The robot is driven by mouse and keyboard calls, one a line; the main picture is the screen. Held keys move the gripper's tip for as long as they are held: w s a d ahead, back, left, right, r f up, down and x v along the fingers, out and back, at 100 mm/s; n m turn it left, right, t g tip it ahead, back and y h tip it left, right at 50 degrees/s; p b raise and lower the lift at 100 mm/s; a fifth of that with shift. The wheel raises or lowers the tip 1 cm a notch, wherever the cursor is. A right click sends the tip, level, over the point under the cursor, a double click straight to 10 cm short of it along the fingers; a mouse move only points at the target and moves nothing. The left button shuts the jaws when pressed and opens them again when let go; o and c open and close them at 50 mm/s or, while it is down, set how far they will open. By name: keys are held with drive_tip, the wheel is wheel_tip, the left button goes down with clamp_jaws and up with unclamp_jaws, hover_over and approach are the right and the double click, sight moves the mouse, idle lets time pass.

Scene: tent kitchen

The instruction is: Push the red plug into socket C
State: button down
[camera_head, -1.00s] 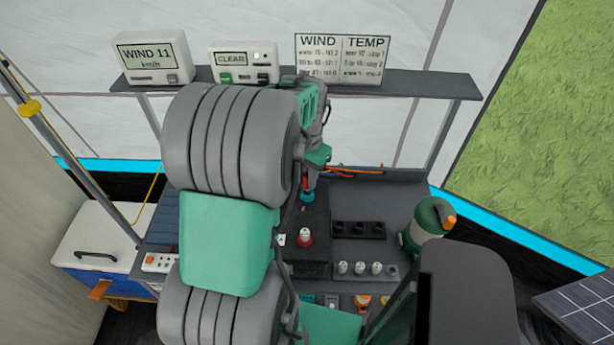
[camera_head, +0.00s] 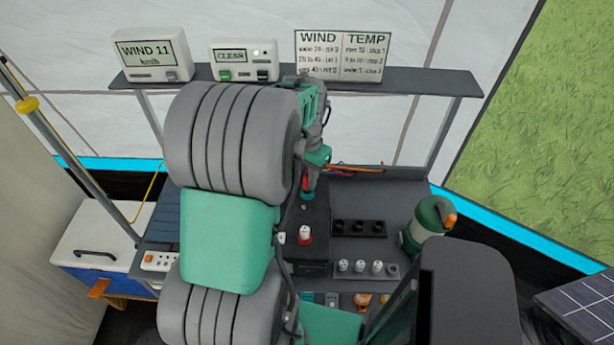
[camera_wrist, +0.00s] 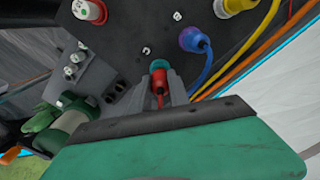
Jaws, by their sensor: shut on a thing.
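My gripper (camera_wrist: 160,90) is shut on the red plug (camera_wrist: 159,77), which has a red cable trailing back towards my wrist. A blue-green ring (camera_wrist: 160,65) shows at the plug's front end, against or just above the dark panel (camera_wrist: 128,30). I cannot tell how deep the plug sits. Socket C itself is hidden under the plug end; small white labels on the panel beside it are too blurred to read surely. In the head view the red plug (camera_head: 306,183) shows beside my arm, over the dark box (camera_head: 308,222).
A blue plug (camera_wrist: 192,40) and a yellow plug (camera_wrist: 228,6) sit in the same panel, with cables running right. A red-and-white knob (camera_wrist: 90,11) stands on the panel. A green canister (camera_head: 430,222) and a row of white knobs (camera_head: 360,267) are to the right.

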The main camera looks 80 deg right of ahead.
drive_tip(key=shift+f+b, duration=0.6)
drive_tip(key=shift+f, duration=0.35)
drive_tip(key=c, duration=1.2)
unclamp_jaws()
drive_tip(key=shift+o, duration=0.2)
drive_tip(key=shift+r, duration=0.15)
wheel_tip(320, 180, up, 8)
drive_tip(key=shift+f+b, duration=0.25)
drive_tip(key=shift+b, duration=0.25)
drive_tip(key=shift+w+a+r, duration=0.1)
drive_tip(key=shift+w+r, duration=0.05)
drive_tip(key=shift+w, duration=0.1)
drive_tip(key=w+a+r+n+t+h, duration=0.1)
drive_tip(key=w+a+r+n, duration=0.1)
drive_tip(key=w+a+n, duration=0.6)
drive_tip(key=w+a+r+n+t, duration=0.1)
drive_tip(key=w+a+n, duration=0.3)
drive_tip(key=w+a, duration=0.85)
drive_tip(key=w+a+n+t, duration=0.1)
drive_tip(key=a+n, duration=0.4)
drive_tip(key=a, duration=0.5)
drive_tip(key=w+a+n+y, duration=0.1)
drive_tip(key=w+a+n, duration=0.2)
drive_tip(key=a, duration=0.7)
drive_tip(key=n, duration=0.2)
drive_tip(key=shift+w+a+f+n+t, duration=0.2)
drive_tip(key=shift+w+f+n+t, duration=0.1)
drive_tip(key=shift+t, duration=0.1)
